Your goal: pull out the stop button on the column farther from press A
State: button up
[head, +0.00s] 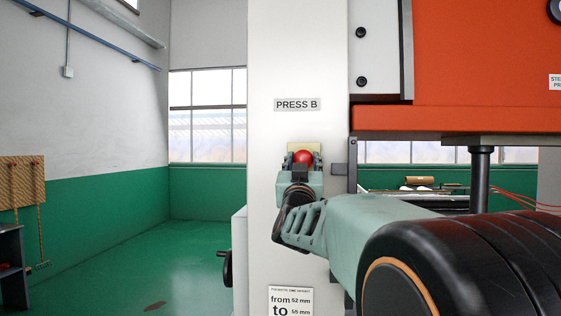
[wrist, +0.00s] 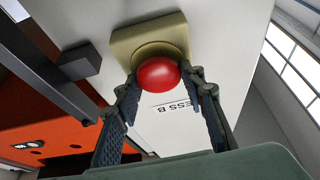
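The red stop button (wrist: 158,75) sits on a beige box on the white column marked PRESS B. In the wrist view it lies between the two fingertips of my gripper (wrist: 162,82), one on each side. The fingers are apart by about the button's width. I cannot tell whether the pads press on it or only stand around it. In the head view the red button (head: 303,157) shows just above my gripper (head: 300,172), whose dark fingers hide its lower edge. The column (head: 295,55) stands upright in the middle. No press A label is in view.
An orange press body (head: 470,60) adjoins the column on the right, with a dark vertical rod (head: 481,180) below it. A dark block (wrist: 78,62) juts out near the button. A black handle (head: 226,268) is low on the left. Open green floor (head: 190,245) lies left.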

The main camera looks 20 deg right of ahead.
grip_shut()
jog(key=shift+s+f+b, duration=0.1)
jog(key=shift+f+b, duration=0.05)
jog(key=shift+b, duration=0.25)
jog(key=shift+s+a+b, duration=0.25)
jog(key=shift+s+b, duration=0.2)
jog(key=shift+b, duration=0.05)
jog(key=shift+w, duration=0.1)
jog(key=shift+o, duration=2.4)
grip_release()
jog(key=shift+o, duration=1.2)
